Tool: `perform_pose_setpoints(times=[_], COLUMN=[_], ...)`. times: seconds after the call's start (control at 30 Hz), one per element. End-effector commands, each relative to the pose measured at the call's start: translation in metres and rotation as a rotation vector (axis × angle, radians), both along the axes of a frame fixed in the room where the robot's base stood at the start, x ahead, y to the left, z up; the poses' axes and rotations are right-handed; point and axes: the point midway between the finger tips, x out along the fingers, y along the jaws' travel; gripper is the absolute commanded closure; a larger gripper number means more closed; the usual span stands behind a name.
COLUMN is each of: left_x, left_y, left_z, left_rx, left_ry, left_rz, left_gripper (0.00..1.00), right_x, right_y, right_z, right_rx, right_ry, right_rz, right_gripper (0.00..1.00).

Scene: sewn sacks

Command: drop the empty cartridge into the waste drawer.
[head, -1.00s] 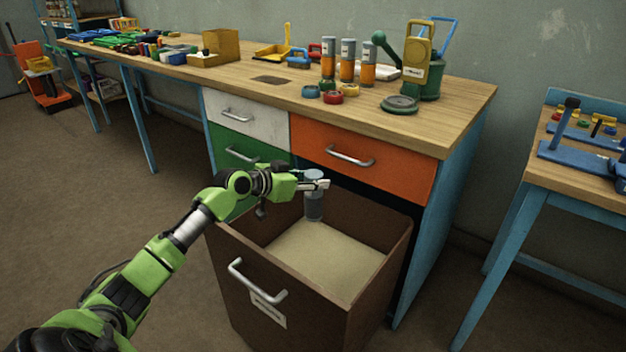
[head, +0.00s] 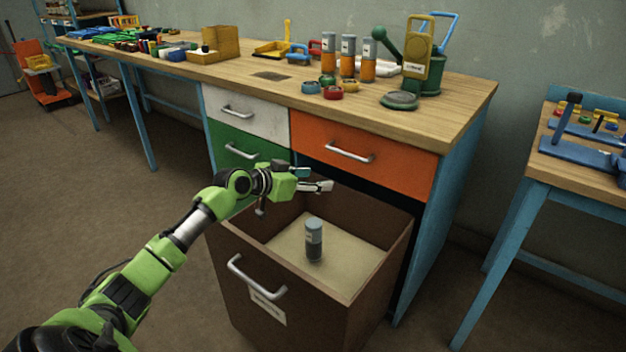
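The empty cartridge (head: 314,241) is a grey cylinder with a lighter blue-grey top and a small white label. It is upright inside the open brown waste drawer (head: 268,309), below my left gripper and apart from it. Whether it touches the pale drawer bottom or is still in the air I cannot tell. My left gripper (head: 319,180) is open and empty above the back part of the drawer, its fingers spread and pointing right. My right gripper is not in view.
The workbench (head: 455,105) has white, green and orange drawers (head: 363,160), all shut, above and behind the waste drawer. Several orange-filled cartridges (head: 347,60) and coloured rings (head: 333,92) stand on it. A second bench (head: 560,178) is at the right.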

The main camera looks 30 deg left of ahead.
Motion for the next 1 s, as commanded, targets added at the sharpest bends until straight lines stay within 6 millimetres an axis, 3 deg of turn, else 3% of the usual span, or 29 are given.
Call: perform_pose_setpoints(times=[0.27, 0.7, 1.0], left_x=[-0.009, -0.075, -0.103], left_y=[0.003, 0.018, 0.024], left_z=[0.002, 0.029, 0.042], left_rx=[0.002, 0.003, -0.001], left_ry=[0.002, 0.004, 0.002], left_rz=[0.001, 0.0, -0.001], left_gripper=[0.46, 0.46, 0.46], right_x=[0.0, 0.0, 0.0], right_y=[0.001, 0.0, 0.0], right_z=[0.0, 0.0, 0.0], right_rx=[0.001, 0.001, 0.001], right_ry=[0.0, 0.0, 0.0], right_rz=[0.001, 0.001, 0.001], right_gripper=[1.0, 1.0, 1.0])
